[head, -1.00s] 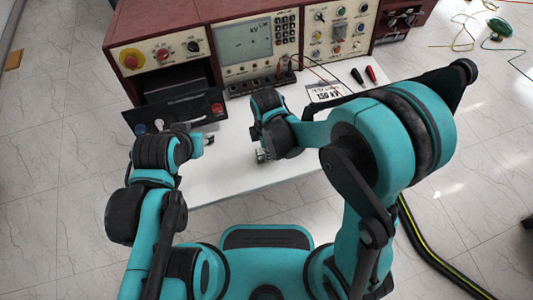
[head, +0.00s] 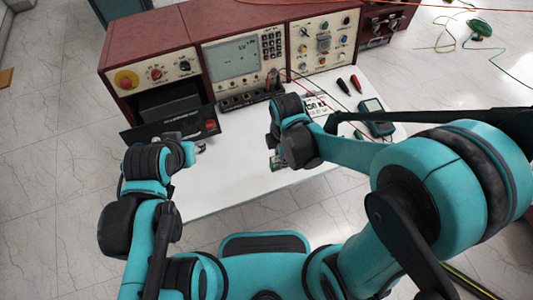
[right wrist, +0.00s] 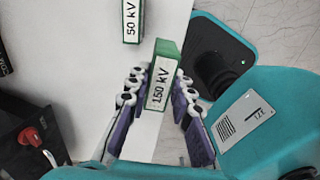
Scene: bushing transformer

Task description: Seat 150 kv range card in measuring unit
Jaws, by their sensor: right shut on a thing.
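The 150 kV range card (right wrist: 161,85), a green block with a white label, is between the fingers of my right gripper (right wrist: 156,100), which is shut on it. In the head view my right gripper (head: 280,161) is over the front part of the white table, and a small green piece shows there. The measuring unit (head: 235,62) is the red cabinet at the back, with a screen and keypad. Its lower left bay (head: 170,103) looks dark and open. My left gripper (head: 200,148) is near the black panel, its fingers too small to read.
A 50 kV card (right wrist: 131,22) is beside the held card in the right wrist view. A black panel with a red knob (head: 211,126) stands before the bay. A meter (head: 376,116), probes (head: 349,85) and leads lie at right. The front middle of the table (head: 225,185) is bare.

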